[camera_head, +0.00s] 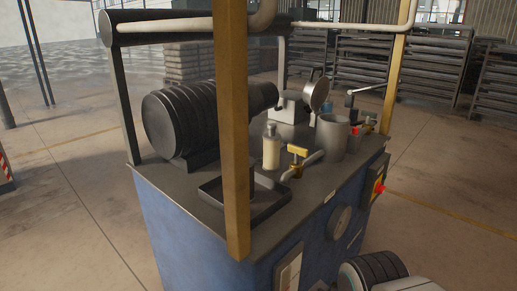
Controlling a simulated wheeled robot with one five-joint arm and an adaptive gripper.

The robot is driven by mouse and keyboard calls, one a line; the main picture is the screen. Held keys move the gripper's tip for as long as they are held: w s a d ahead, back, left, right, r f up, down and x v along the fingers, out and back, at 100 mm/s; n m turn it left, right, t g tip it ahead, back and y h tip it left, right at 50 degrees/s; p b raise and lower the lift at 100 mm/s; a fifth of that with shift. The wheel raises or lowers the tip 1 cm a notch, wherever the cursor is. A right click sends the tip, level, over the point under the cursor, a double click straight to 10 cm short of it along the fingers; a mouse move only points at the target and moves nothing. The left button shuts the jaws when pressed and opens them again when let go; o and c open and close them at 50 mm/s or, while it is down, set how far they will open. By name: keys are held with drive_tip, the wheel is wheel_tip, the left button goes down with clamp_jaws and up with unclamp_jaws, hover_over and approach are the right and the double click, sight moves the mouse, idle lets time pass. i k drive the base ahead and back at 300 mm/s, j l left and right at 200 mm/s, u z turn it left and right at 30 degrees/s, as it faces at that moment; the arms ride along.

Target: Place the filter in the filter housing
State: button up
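A cream cylinder with a narrower grey top (271,150), which looks like the filter, stands upright on the machine's dark top, behind the yellow post. A grey, open-topped cylinder (332,138) stands to its right and may be the filter housing; its inside is not clear. A round disc (318,91) stands tilted above a pale block (290,108) just behind, perhaps a raised lid. I cannot tell for certain which part is the housing. Part of my arm shows at the bottom right edge, apart from these things. My gripper's fingers are not in view.
The yellow post (235,130) rises at the machine's front corner. A shallow black tray (273,210) lies behind it. A ribbed dark motor (180,120) fills the left. A yellow-handled valve (297,152) stands near the cream cylinder. A red button (380,188) is on the right side.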

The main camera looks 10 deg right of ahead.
sight(330, 153)
drive_tip(key=i+l+u, duration=0.15)
drive_tip(key=l+u, duration=0.25)
drive_tip(key=l, duration=0.2)
drive_tip(key=l+u, duration=0.45)
drive_tip(key=l, duration=0.15)
drive_tip(key=l+u, duration=0.4)
drive_tip(key=l, duration=0.3)
